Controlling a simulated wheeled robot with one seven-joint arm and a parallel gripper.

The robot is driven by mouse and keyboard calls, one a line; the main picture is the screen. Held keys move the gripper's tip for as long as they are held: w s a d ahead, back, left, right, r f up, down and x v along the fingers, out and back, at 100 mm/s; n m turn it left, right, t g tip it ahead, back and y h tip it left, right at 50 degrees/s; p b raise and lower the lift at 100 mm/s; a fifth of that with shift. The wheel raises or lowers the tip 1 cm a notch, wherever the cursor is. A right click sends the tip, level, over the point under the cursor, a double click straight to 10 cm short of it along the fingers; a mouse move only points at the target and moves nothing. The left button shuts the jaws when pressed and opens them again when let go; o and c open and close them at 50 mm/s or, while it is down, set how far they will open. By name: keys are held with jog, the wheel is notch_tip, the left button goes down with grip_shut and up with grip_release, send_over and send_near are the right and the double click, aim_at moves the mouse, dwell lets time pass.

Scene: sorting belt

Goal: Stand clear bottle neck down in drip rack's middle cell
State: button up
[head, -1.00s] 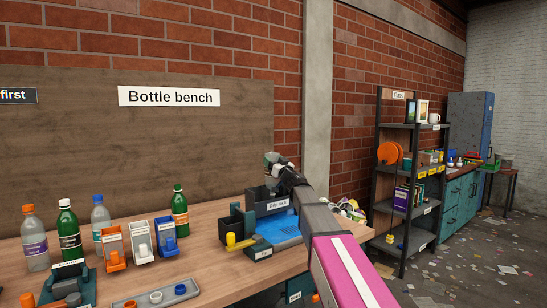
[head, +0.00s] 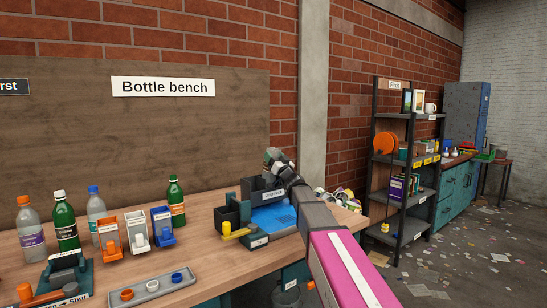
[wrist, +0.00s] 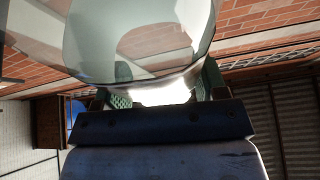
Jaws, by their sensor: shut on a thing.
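My gripper (wrist: 163,88) is shut on a clear bottle (wrist: 140,35), which fills the upper part of the wrist view between the green-padded fingers. In the head view my gripper (head: 279,165) is at the end of my arm, over the dark drip rack (head: 251,196) at the back right of the bench. Only a small pale part of what I hold shows there. The rack's cells are mostly hidden by its walls and my arm, so I cannot tell the bottle's tilt or whether it touches the rack.
A blue tray (head: 272,219) and a yellow-handled device (head: 240,231) sit before the rack. Several bottles stand left, including a green one (head: 176,205). Orange, white and blue holders (head: 136,232) and a grey cap tray (head: 150,289) lie mid-bench. A black shelf (head: 406,165) stands right.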

jog(key=f, duration=0.1)
jog(key=a+f+n+g, duration=0.1)
jog(key=f+n, duration=0.1)
jog(key=f, duration=0.1)
jog(key=shift+s+a+f+g, duration=0.1)
jog(key=shift+s+a+g, duration=0.1)
jog(key=shift+a+g, duration=0.15)
jog(key=o, duration=1)
jog(key=shift+s, duration=0.1)
jog(key=shift+d, duration=0.1)
jog(key=s+d, duration=0.2)
jog(key=s+d+m+t, duration=0.1)
jog(key=s+d, duration=0.1)
jog(key=s, duration=0.1)
jog(key=s+d+f+m, duration=0.1)
jog(key=s+d, duration=0.1)
jog(key=shift+s+d+f+t, duration=0.1)
jog(key=shift+s+d+t, duration=0.15)
jog(key=shift+t, duration=0.1)
